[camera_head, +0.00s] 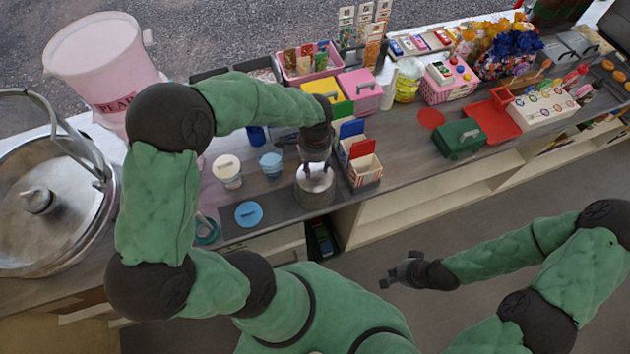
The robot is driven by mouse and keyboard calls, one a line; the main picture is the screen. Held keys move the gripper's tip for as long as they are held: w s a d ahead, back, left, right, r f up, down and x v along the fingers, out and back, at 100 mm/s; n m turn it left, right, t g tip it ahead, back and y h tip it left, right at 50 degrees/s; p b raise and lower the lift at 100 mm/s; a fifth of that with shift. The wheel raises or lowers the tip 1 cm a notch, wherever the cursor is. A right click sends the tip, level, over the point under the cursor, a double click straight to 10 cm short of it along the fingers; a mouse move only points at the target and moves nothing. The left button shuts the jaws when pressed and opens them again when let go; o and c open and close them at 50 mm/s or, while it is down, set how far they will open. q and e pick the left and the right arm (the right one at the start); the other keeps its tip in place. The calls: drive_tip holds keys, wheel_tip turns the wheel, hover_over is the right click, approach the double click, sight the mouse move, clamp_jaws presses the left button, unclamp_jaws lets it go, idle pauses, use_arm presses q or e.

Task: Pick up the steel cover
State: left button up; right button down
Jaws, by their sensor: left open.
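A round steel cover (316,178) sits on top of a grey steel pot (315,199) near the front edge of the counter. My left gripper (316,168) points down over the cover with its fingers open around the middle of it. The gripper hides the cover's centre, so I cannot tell whether the fingers touch a knob there. My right gripper (388,279) hangs over the floor in front of the counter, far from the cover, with nothing visible in it. Its finger opening is too small to make out.
A red-and-white box (364,170) stands close right of the pot. A blue lid (249,214), a white tub (228,171) and a blue cup (271,162) are to the left. A green case (459,139) is farther right.

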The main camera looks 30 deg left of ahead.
sight(316, 173)
use_arm(q)
wheel_tip(316, 173, down, 3)
drive_tip(key=shift+f, duration=0.2)
clamp_jaws()
drive_tip(key=shift+r, duration=0.1)
